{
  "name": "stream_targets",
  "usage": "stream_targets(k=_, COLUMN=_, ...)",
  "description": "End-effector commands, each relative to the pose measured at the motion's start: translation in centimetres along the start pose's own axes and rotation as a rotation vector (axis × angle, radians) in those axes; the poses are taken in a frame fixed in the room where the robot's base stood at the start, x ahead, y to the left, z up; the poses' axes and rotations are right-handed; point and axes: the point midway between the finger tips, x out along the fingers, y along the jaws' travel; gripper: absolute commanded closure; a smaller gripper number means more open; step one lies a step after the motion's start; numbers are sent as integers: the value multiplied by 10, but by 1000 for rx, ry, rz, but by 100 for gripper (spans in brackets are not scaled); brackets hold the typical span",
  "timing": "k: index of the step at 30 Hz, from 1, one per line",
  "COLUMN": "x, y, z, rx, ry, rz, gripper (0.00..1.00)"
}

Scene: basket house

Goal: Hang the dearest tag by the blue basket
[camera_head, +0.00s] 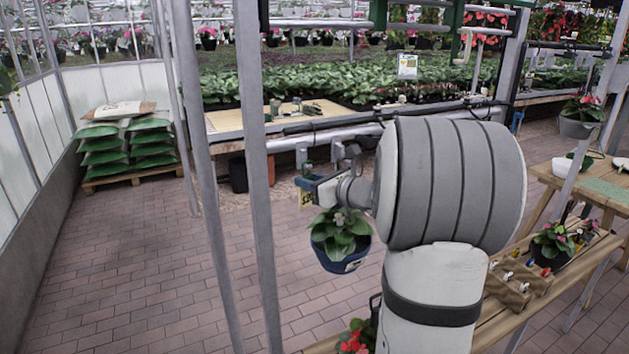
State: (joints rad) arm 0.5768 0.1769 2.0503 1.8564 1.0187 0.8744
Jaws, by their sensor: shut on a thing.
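The blue basket (341,262) holds a leafy green plant with small pale flowers. It is in the middle of the head view, just below my gripper, and seems to hang. Its hanger is hidden or too small to make out. My gripper (312,184) points left, above the basket's left side. It is shut on a small yellow tag (306,199), which hangs down at the fingertips. Dark marks show on the tag, but I cannot read the price. My wrist and forearm hide what lies behind and right of the gripper.
Metal posts (262,200) stand just left of the gripper. A wooden bench (487,325) at lower right bears a wooden block (518,283) with several small coloured pieces and a potted plant (552,247). A grey basket (577,124) is at far right. The brick floor at left is clear.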

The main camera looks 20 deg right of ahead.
Motion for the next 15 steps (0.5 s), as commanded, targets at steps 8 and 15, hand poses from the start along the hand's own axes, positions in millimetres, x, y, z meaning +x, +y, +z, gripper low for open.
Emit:
stream_targets(k=8, x=0, y=0, z=0, rx=0, ry=0, rz=0, gripper=68)
stream_targets(k=15, x=0, y=0, z=0, rx=0, ry=0, rz=0, gripper=48)
